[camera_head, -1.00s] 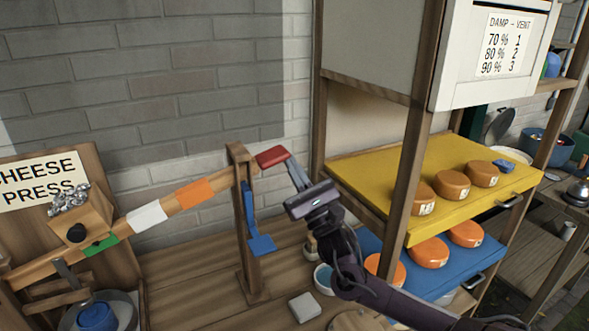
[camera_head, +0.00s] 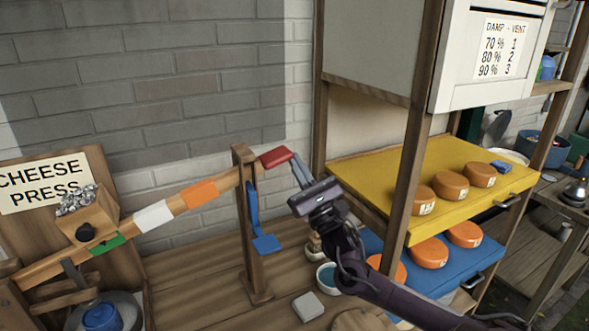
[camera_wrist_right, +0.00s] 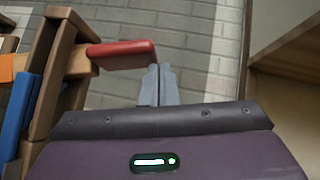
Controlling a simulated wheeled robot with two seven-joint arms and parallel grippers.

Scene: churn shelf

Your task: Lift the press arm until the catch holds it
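The press arm (camera_head: 228,180) is a long wooden beam with green, white and orange bands. It slopes up to the right through a slotted wooden post (camera_head: 256,230) and ends in a red handle (camera_head: 277,158), also seen in the right wrist view (camera_wrist_right: 122,54). A blue catch (camera_head: 254,212) hangs on the post below the beam, tilted, its foot to the right. My right gripper (camera_head: 298,165) has its fingers together, with nothing between them. In the wrist view its fingertips (camera_wrist_right: 159,72) are just under the handle's right end; contact is unclear. My left gripper is out of view.
A weight box (camera_head: 86,217) sits on the beam's left part, by the cheese press sign (camera_head: 40,182). A shelf with yellow (camera_head: 375,170) and blue (camera_head: 455,270) trays of cheeses stands close right. A grey block (camera_head: 307,306) and a bowl lie on the bench.

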